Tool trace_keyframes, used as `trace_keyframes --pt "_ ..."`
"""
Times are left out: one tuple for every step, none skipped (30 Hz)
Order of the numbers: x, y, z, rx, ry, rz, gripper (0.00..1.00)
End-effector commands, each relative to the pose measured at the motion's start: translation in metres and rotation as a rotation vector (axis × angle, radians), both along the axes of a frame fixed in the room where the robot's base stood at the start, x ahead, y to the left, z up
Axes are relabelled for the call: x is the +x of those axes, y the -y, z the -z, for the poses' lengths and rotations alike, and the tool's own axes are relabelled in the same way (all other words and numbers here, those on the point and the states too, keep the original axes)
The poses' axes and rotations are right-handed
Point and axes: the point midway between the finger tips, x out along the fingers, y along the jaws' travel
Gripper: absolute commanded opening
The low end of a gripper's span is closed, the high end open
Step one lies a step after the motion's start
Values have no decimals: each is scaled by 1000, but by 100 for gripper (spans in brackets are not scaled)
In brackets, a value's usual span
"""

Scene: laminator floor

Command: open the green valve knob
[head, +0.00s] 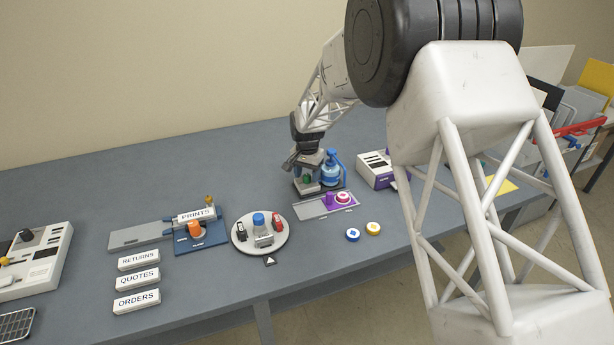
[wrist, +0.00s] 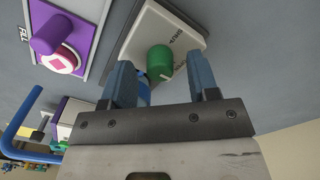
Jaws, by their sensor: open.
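The green valve knob (wrist: 160,62) sits on a light grey block (wrist: 146,32) with dark lettering. My gripper (wrist: 164,82) is open in the wrist view, with one blue finger on each side of the knob's near end. I cannot tell whether the fingers touch it. In the head view the green knob (head: 307,179) is small and partly hidden under my gripper (head: 305,168). A blue bottle-like part (head: 331,168) with a blue pipe stands just right of it.
A purple-and-grey plate (head: 318,210) with a purple post lies in front. A round turntable (head: 242,246) with small items is to the left. Blue and yellow discs (head: 373,229) lie near the front edge. A white-and-purple box (head: 375,174) stands to the right.

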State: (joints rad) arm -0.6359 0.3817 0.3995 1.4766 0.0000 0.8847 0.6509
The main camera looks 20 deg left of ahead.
Motion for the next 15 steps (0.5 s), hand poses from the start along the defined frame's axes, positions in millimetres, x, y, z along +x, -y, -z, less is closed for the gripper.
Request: trace_keyframes --pt "0 0 -5 1 1 0 55" --pt "0 0 -8 1 1 0 55" --pt "0 0 -13 1 2 0 55" --pt "0 0 -17 2 2 0 55" --pt "0 0 -21 2 3 0 55" --pt "0 0 -26 2 3 0 55" --pt "0 0 -30 2 2 0 55" --pt "0 0 -34 2 2 0 55" --pt "0 0 -39 2 2 0 55" --pt "0 0 -43 2 2 0 55" --pt "0 0 -46 2 2 0 55" --pt "0 0 -51 1 2 0 55" --pt "0 0 -54 1 1 0 55" --pt "0 0 -56 1 1 0 55" --pt "0 0 -60 1 1 0 55"
